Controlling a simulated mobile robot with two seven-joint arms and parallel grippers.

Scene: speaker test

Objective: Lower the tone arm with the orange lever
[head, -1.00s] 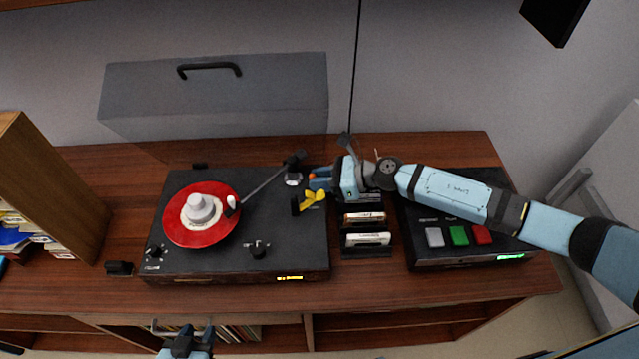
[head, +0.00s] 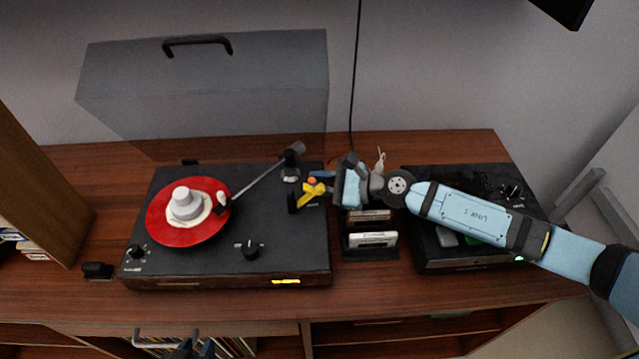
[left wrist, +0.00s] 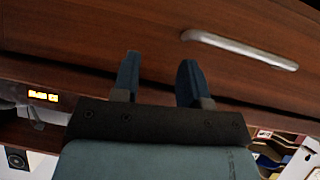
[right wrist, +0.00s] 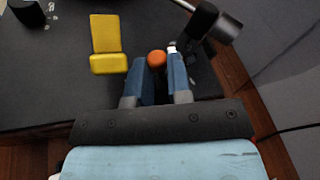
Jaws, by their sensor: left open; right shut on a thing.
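The turntable (head: 190,262) has a red record (head: 165,228) on its platter. The tone arm (head: 258,187) reaches from its pivot at the back right to over the record; I cannot tell whether its head touches the disc. The orange lever tip (right wrist: 157,58) is between the fingers of my right gripper (right wrist: 163,72), which is shut on it. The tip also shows in the head view (head: 312,181); the lever's lower part is hidden. My left gripper (left wrist: 158,75) is open and empty before the cabinet front, at the bottom edge of the head view (head: 192,349).
A yellow piece (right wrist: 108,45) stands just left of the orange tip. The raised clear lid (head: 215,90) is behind the turntable. Cassettes (head: 372,239) and a dark device (head: 440,262) are to the right, under my right arm. A metal drawer handle (left wrist: 240,48) is near my left gripper.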

